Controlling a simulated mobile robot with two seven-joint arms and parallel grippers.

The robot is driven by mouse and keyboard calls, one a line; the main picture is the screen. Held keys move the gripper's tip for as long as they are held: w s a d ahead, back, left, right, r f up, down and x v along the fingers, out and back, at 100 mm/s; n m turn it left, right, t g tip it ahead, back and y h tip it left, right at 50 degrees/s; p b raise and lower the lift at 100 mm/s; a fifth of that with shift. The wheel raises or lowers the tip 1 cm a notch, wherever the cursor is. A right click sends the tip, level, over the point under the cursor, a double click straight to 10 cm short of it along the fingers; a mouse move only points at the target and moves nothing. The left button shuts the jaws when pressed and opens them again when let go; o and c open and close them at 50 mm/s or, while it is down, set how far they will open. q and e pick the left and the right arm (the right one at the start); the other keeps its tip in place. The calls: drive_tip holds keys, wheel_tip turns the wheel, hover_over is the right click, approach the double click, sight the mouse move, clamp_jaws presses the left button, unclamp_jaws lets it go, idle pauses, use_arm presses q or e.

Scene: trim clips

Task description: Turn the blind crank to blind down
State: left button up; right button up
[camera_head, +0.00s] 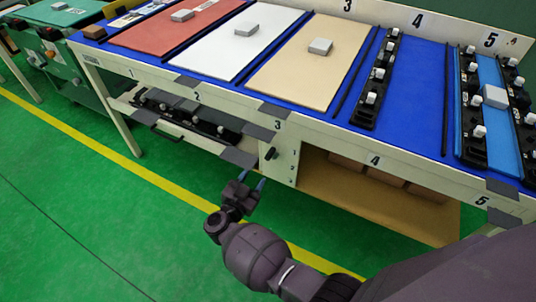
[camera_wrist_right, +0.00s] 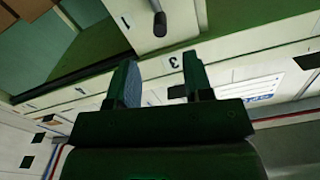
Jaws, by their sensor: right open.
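A small dark crank handle (camera_head: 270,153) sticks out from a cream panel (camera_head: 283,165) marked 1 and 2, under the table's front edge. In the right wrist view the crank (camera_wrist_right: 159,24) shows as a dark rod with a rounded end, beyond the fingers. My right gripper (camera_head: 251,185) is in front of and below the crank, apart from it. Its two fingers (camera_wrist_right: 160,80) are open with nothing between them. I cannot make out a blind; the bay right of the panel is open. My left gripper is not in view.
Brown boxes (camera_head: 385,176) lie in the open bay. An open drawer (camera_head: 185,125) with dark parts juts out left of the panel. The blue-topped table (camera_head: 413,95) carries coloured boards and clip rails. Green floor in front is clear.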

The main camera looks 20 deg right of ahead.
sight(270, 155)
drive_tip(key=b+x, duration=0.1)
drive_tip(key=x, duration=0.9)
drive_tip(key=shift+w+d, duration=0.2)
drive_tip(key=shift+d, duration=0.05)
drive_tip(key=shift+c, duration=0.3)
clamp_jaws()
drive_tip(key=shift+s+m, duration=0.1)
drive_tip(key=shift+m, duration=0.2)
drive_tip(key=shift+s+d+f+m+b, duration=0.1)
drive_tip(key=shift+s+d+m+b, duration=0.1)
drive_tip(key=shift+m, duration=0.4)
drive_tip(key=shift+s+d+f+m+b, duration=0.1)
drive_tip(key=shift+s+m, duration=0.1)
drive_tip(key=shift+m, duration=0.4)
drive_tip(key=shift+s+d+f+m+b, duration=0.1)
drive_tip(key=shift+s+d+m+b, duration=0.15)
drive_tip(key=shift+m, duration=0.75)
drive_tip(key=shift+s+d+f+m+b, duration=0.1)
drive_tip(key=shift+s+d+m, duration=0.15)
drive_tip(key=shift+m, duration=0.75)
